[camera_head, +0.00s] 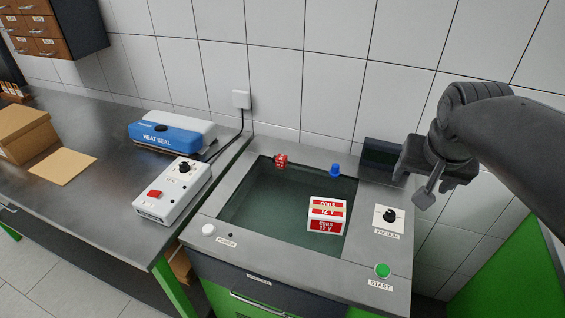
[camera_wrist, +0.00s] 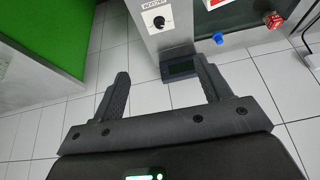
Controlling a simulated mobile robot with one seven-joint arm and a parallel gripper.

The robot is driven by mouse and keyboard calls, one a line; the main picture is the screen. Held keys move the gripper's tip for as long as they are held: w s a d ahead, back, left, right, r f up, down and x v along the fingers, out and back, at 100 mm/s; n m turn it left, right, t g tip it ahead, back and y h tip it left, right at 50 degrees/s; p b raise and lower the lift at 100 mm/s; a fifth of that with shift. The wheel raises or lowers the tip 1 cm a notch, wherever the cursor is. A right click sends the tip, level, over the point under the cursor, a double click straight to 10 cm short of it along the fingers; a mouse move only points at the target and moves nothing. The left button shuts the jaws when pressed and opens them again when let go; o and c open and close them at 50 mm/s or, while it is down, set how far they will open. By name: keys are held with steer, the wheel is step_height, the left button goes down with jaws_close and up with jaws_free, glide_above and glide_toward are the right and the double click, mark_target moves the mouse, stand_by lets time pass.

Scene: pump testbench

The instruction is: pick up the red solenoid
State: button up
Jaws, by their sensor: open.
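A small red part (camera_head: 281,160), which looks like the red solenoid, sits at the back rim of the bench's sunken basin, left of a blue part (camera_head: 335,170). In the wrist view the red part (camera_wrist: 273,19) is at the top right, beyond the blue part (camera_wrist: 218,38). My gripper (camera_head: 418,178) is raised at the right side of the bench, well to the right of the red part. In the wrist view my gripper (camera_wrist: 163,78) has its two fingers wide apart with nothing between them.
A vacuum knob (camera_head: 389,215) and a green start button (camera_head: 382,270) are on the right rim. A dark display (camera_head: 382,158) stands at the back right. A heat sealer (camera_head: 172,134) and control box (camera_head: 172,190) are left.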

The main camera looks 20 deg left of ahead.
steer(key=w+a, duration=0.7)
steer(key=w, duration=0.1)
glide_toward(280, 156)
steer(key=x, duration=0.2)
steer(key=shift+g, duration=0.3)
steer(key=x, duration=1)
steer(key=shift+r, duration=0.1)
steer(key=c, duration=1.2)
